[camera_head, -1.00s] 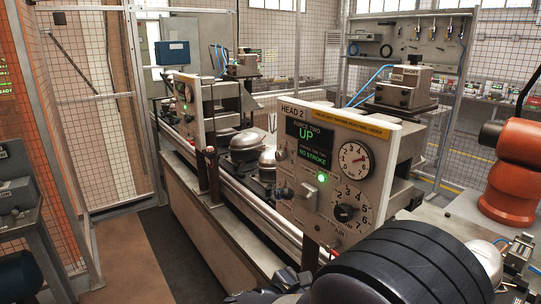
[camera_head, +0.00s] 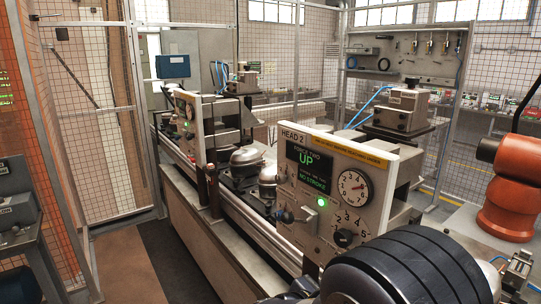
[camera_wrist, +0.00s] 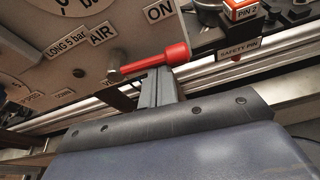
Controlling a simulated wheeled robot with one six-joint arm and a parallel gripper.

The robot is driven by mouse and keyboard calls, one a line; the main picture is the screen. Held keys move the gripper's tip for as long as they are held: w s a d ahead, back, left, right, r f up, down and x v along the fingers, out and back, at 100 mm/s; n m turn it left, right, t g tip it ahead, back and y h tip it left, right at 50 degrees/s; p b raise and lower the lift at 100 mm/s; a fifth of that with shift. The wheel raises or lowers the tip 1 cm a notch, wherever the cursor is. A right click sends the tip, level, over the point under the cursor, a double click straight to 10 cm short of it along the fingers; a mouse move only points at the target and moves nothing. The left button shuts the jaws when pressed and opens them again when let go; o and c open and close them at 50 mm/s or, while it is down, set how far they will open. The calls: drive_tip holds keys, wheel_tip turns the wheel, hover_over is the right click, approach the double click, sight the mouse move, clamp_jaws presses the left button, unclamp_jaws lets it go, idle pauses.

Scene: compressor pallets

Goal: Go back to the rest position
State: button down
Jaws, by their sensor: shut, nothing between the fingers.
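In the wrist view my gripper (camera_wrist: 157,78) shows as a short grey metal piece beyond a dark bolted plate and a blue-grey body. It is shut and empty. Its tip is just below a red-sleeved lever (camera_wrist: 153,60) on the panel labelled AIR and ON; whether they touch I cannot tell. In the head view the Head 2 panel (camera_head: 320,215) reads UP and NO STROKE with a green light. My dark ringed arm fills the bottom right, with the fingertips hidden there.
An orange robot arm (camera_head: 508,190) stands at the right. Dome-shaped compressors (camera_head: 247,157) sit on the line behind the panel. A PIN 2 tag (camera_wrist: 243,10) and SAFETY PIN label (camera_wrist: 240,49) are near the lever. Wire fencing (camera_head: 85,120) stands left; the floor aisle (camera_head: 130,265) is clear.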

drive_tip(key=s+a+b, duration=0.4)
drive_tip(key=s+a, duration=0.2)
drive_tip(key=a, duration=0.2)
drive_tip(key=w+d+f+m+t+y+b, duration=0.1)
drive_tip(key=w+d+f+m+t+b, duration=0.1)
drive_tip(key=w+d, duration=0.5)
drive_tip(key=shift+f+m+b, duration=0.3)
drive_tip(key=shift+m+b, duration=0.5)
drive_tip(key=shift+b, duration=0.1)
idle(0.7)
drive_tip(key=shift+w+d, duration=0.1)
